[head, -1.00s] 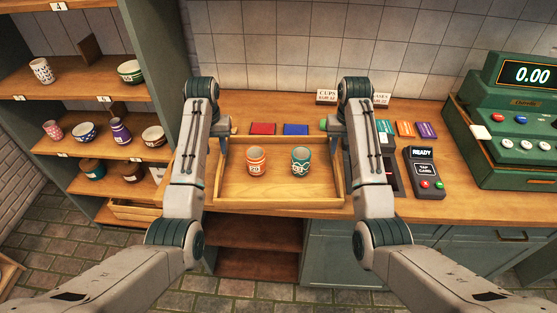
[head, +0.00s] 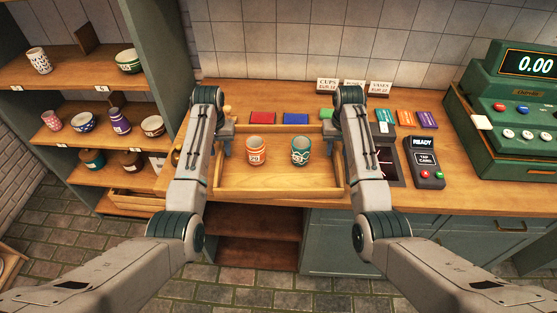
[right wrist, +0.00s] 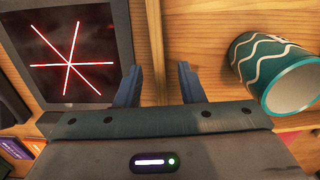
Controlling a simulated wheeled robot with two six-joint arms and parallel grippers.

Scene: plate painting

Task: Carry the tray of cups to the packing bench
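A wooden tray (head: 278,189) sits on the counter at its front edge. An orange-patterned cup (head: 256,152) and a teal-patterned cup (head: 300,151) stand upright in it; the teal one also shows in the right wrist view (right wrist: 275,72). My right gripper (right wrist: 158,85) is open, its fingers apart on either side of the tray's right wall, with gaps visible. My left gripper (head: 224,144) is at the tray's left wall; its fingers are too small to tell whether they grip it. The packing bench cannot be identified.
A dark panel with red lines (right wrist: 68,55) lies right of the tray. Beyond it are a card reader (head: 424,162) and a green cash register (head: 515,125). Shelves (head: 90,145) with cups stand left. Colored cards and signs (head: 328,85) line the back.

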